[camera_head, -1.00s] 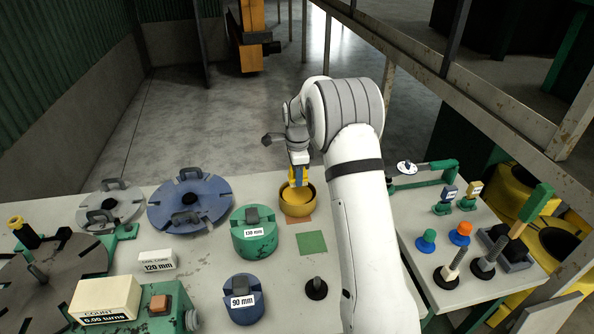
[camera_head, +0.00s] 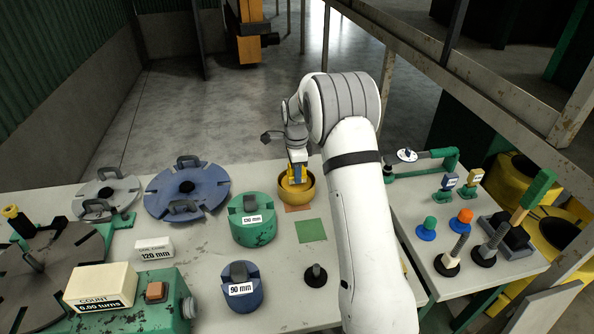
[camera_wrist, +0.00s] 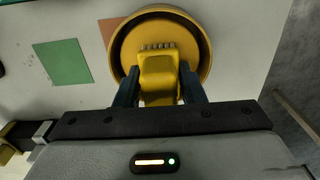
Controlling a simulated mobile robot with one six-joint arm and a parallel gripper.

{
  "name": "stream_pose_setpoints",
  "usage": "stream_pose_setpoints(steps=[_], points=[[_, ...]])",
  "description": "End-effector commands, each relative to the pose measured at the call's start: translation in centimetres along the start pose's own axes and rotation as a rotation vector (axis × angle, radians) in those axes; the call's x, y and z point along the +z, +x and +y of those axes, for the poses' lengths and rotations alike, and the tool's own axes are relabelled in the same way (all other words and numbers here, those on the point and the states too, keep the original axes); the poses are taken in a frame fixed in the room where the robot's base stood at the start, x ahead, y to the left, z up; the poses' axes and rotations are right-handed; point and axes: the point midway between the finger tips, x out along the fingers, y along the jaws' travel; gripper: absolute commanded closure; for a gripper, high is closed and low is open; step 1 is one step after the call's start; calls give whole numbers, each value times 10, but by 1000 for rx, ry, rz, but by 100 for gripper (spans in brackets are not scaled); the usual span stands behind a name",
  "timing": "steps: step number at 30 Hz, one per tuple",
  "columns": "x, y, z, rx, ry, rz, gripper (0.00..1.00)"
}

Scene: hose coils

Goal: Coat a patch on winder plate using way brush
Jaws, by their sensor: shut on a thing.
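My gripper (camera_head: 297,164) is shut on a yellow way brush (camera_wrist: 158,75), seen between the fingers in the wrist view. The brush's pale bristles show at its far end, inside the outline of a round yellow pot (camera_head: 283,196). The pot's rim (camera_wrist: 204,48) shows in the wrist view. Whether the bristles touch the pot's bottom cannot be told. A dark brown round plate (camera_head: 75,262) with an upright post, seemingly the winder plate, lies at the left of the bench, far from my gripper and partly cut off by the frame.
A green square (camera_head: 311,230) and an orange-brown square lie beside the pot. Green (camera_head: 252,232) and blue (camera_head: 243,296) cores stand nearby. Blue (camera_head: 160,198) and grey (camera_head: 125,188) discs with handles lie at the back left. A counter box (camera_head: 102,285) stands front left.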

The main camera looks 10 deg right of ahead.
Motion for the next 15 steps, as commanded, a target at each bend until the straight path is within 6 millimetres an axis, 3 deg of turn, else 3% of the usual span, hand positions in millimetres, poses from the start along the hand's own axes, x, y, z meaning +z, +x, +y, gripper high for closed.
stream_pose_setpoints(steps=[15], points=[[1,4,0,0,-1,0,82]])
